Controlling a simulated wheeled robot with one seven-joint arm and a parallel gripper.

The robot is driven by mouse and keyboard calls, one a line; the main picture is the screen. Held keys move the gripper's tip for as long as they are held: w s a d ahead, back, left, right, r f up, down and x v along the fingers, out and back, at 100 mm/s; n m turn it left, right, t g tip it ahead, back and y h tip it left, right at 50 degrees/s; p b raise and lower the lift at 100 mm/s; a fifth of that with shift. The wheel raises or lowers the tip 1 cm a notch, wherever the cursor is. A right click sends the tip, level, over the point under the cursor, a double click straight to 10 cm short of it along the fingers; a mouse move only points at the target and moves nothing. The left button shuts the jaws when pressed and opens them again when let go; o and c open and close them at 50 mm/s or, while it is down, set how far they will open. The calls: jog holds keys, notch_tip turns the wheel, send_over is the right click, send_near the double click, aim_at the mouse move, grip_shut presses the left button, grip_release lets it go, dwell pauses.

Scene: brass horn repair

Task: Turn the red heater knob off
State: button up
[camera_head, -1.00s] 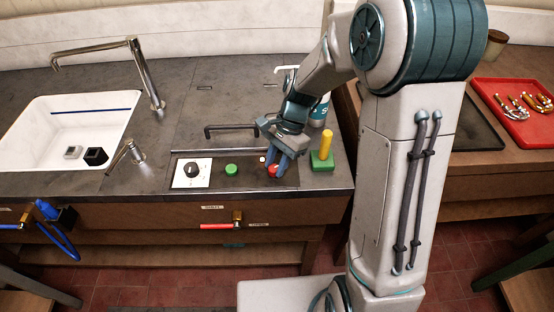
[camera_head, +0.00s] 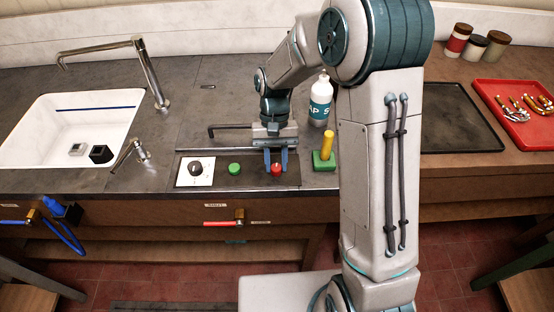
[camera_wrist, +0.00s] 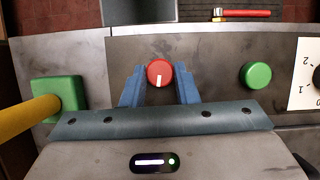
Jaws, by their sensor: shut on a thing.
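The red heater knob (camera_head: 277,168) sits on the dark control panel at the counter's front. In the wrist view the red knob (camera_wrist: 159,73) shows a white mark pointing toward my gripper's palm. My gripper (camera_head: 276,160) points down at the panel with its blue fingers on either side of the knob. In the wrist view the fingers of my gripper (camera_wrist: 160,88) are shut on the red knob, one at its left and one at its right.
A green button (camera_head: 234,169) and a black dial on a white plate (camera_head: 195,172) lie left of the knob. A green block with a yellow handle (camera_head: 324,160) stands close on the right. A white bottle (camera_head: 320,102) and a dark bar handle (camera_head: 230,128) are behind.

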jog(key=shift+a+n+h, duration=0.1)
jog(key=shift+n+h, duration=0.2)
jog(key=shift+n, duration=0.6)
jog(key=o, duration=1)
jog(key=v, duration=1.4)
jog(key=shift+b, duration=0.35)
jog(key=shift+s+a, duration=0.1)
jog(key=shift+s, duration=0.05)
jog(key=s+d+m+t, duration=0.1)
jog(key=s+d+t, duration=0.2)
jog(key=s+d, duration=0.3)
jog(key=s+d+t, duration=0.4)
jog(key=s+d, duration=0.3)
jog(key=s, duration=0.6)
jog(key=shift+s+r+m+t, duration=0.25)
jog(key=shift+r+m+t, duration=0.05)
jog(key=shift+r+m, duration=0.15)
